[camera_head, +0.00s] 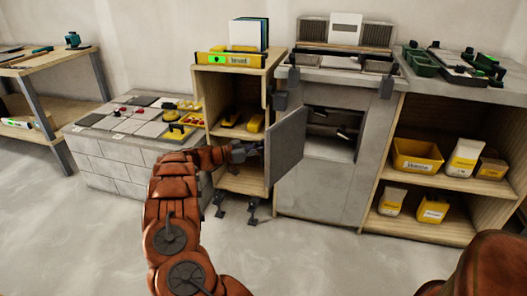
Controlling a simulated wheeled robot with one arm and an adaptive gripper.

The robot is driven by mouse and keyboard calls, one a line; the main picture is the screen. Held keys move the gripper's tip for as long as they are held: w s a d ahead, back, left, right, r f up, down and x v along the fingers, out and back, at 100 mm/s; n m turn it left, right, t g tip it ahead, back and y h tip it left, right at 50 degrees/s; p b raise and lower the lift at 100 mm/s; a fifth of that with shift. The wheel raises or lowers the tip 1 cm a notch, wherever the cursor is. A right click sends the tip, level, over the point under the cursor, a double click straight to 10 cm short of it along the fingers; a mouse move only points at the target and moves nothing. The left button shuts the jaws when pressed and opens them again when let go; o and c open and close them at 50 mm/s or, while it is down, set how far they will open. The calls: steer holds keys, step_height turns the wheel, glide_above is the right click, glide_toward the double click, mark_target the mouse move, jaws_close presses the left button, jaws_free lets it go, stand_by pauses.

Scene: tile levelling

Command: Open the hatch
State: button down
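The hatch is a flat grey panel (286,146) at the middle of the head view. It stands swung out at the left side of a dark opening (332,128) in the grey cabinet, so the inside shows. My gripper (257,149) is at the left of the panel, close to its left edge. The fingertips are small and partly lost against the panel and the shelf behind, so I cannot tell whether they touch it or whether they are open or shut.
A wooden shelf unit (200,88) with yellow items stands behind my gripper. A low block counter (112,165) with tiles is to the left. A wooden shelf (455,187) with yellow bins and bags is to the right. The concrete floor (330,262) in front is mostly clear.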

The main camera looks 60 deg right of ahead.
steer(key=shift+w+d, duration=0.15)
steer(key=shift+w, duration=0.2)
steer(key=c, duration=1.2)
jaws_free()
steer(key=shift+w, duration=0.1)
steer(key=v, duration=1.2)
